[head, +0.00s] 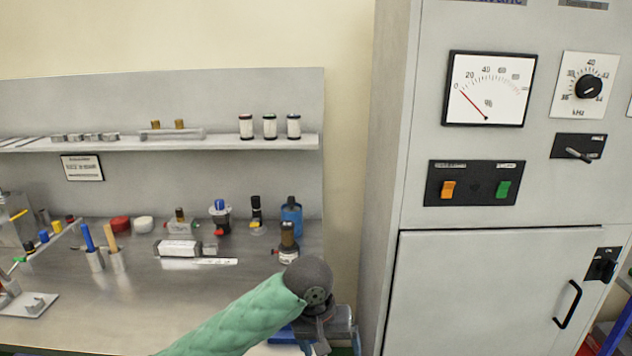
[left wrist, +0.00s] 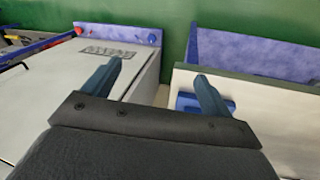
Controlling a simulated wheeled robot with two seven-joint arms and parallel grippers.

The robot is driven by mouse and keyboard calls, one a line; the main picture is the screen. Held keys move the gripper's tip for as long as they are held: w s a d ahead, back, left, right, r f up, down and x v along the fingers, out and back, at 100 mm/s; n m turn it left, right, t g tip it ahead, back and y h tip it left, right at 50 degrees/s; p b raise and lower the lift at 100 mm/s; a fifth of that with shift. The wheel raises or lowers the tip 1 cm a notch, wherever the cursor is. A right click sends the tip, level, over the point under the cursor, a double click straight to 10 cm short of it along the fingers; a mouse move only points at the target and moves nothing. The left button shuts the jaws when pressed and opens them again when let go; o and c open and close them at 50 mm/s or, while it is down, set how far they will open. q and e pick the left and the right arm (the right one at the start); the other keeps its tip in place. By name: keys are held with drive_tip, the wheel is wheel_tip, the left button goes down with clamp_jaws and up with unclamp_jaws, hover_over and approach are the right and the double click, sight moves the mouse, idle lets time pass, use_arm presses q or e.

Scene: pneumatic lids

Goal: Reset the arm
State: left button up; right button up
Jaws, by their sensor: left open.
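My left arm comes in from the bottom of the head view in a green quilted sleeve and ends in a dark wrist. My left gripper (head: 318,338) hangs below that wrist, partly cut off by the lower edge, near the workbench's right end. In the left wrist view the left gripper (left wrist: 157,92) has its two blue fingers wide apart, with nothing between them. Beyond the fingers are a pale box (left wrist: 88,68) with a blue back strip and, to the right, a pale panel (left wrist: 270,112). My right gripper is not in view.
A metal workbench (head: 60,330) with bottles, fittings and tools fills the left. A shelf (head: 220,144) above it holds small canisters. A grey cabinet (head: 470,270) with a gauge (head: 488,88), switches and a black door handle (head: 568,304) stands to the right.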

use_arm(q)
drive_tip(key=s+a+f+t+h, duration=0.1)
drive_tip(key=s+a+f+t, duration=0.1)
drive_tip(key=s+a+f, duration=0.6)
drive_tip(key=s+a+f+t, duration=0.1)
drive_tip(key=s+a+f, duration=0.45)
drive_tip(key=f, duration=0.35)
drive_tip(key=s+a+f+y, duration=0.3)
drive_tip(key=s+a+f, duration=0.2)
drive_tip(key=s+a, duration=0.6)
drive_tip(key=s+d+f+g, duration=0.1)
drive_tip(key=s+f, duration=0.1)
drive_tip(key=f, duration=1.8)
drive_tip(key=s+d+f+g, duration=0.1)
drive_tip(key=s+d+f, duration=0.1)
drive_tip(key=f, duration=1.8)
drive_tip(key=shift+s+d+f, duration=0.15)
drive_tip(key=shift+s+f, duration=0.1)
drive_tip(key=shift+f, duration=0.1)
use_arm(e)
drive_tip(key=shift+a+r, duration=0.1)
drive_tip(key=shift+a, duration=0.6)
